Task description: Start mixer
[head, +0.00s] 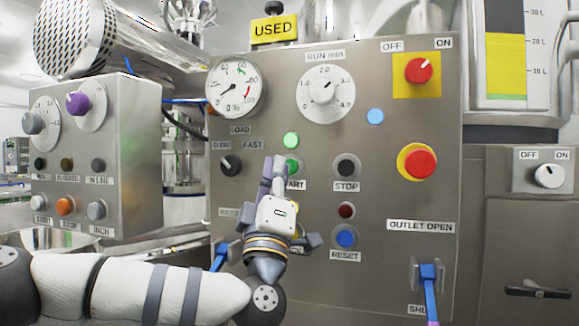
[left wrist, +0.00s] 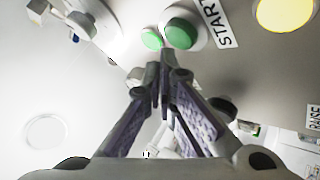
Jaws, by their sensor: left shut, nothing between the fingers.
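The grey mixer panel (head: 390,120) faces me. Its green START button (head: 293,167) sits left of the black STOP button (head: 346,167), with a bright green lamp (head: 291,140) just above. My left gripper (head: 273,160) is shut and empty, its fingers pointing up just left of START and covering part of its label. In the left wrist view the shut fingertips (left wrist: 160,55) are close below the green START button (left wrist: 182,33); I cannot tell whether they touch. The red power knob (head: 418,70) has its mark toward ON. My right gripper is not in view.
A red stop button on a yellow collar (head: 418,164), a blue RESET button (head: 345,237) and the RUN min dial (head: 325,92) share the panel. A second control box (head: 130,150) stands at left. A blue outlet handle (head: 429,285) sticks out at lower right.

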